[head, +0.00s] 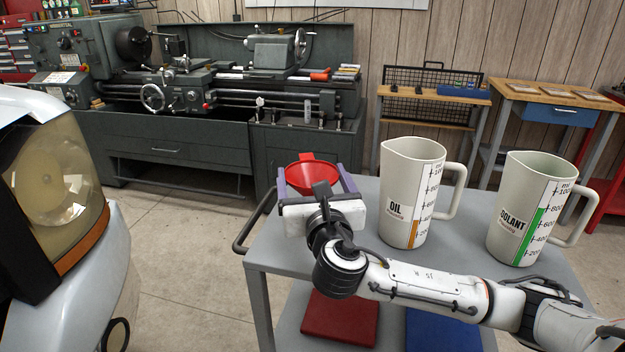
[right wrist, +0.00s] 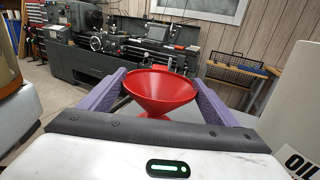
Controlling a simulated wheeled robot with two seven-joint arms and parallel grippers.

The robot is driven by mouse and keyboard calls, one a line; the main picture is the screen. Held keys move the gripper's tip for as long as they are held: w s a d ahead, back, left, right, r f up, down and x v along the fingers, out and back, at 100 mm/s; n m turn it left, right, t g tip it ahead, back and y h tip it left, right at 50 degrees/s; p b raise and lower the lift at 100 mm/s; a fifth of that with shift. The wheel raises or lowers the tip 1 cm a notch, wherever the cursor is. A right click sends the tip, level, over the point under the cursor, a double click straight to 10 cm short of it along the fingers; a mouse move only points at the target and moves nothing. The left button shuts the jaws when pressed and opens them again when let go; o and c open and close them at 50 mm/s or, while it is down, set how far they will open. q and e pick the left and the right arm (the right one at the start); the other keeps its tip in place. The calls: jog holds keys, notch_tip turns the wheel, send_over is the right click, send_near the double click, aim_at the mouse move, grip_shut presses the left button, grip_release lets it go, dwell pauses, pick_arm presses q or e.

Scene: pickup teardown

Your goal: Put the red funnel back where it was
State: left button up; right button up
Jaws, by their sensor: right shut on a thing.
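The red funnel (head: 312,171) is at the left end of the grey cart, upright with its wide mouth up. My right gripper (head: 312,178) reaches it from the front, with a purple finger on each side. In the right wrist view the funnel (right wrist: 160,92) sits between the two fingers of my right gripper (right wrist: 160,100), which is shut on it. The funnel's lower part is hidden behind the gripper, so I cannot tell whether it touches the cart top. My left gripper is not in view.
The grey cart (head: 367,192) carries an oil jug (head: 408,180) and a coolant jug (head: 522,215), right of the funnel. A red box (head: 340,318) and a blue box (head: 440,330) lie on its lower shelf. A vehicle (head: 60,230) stands left; floor between is clear.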

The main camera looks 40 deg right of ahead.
jog(key=o, duration=1)
jog(key=shift+f, duration=0.1)
jog(key=v, duration=1.2)
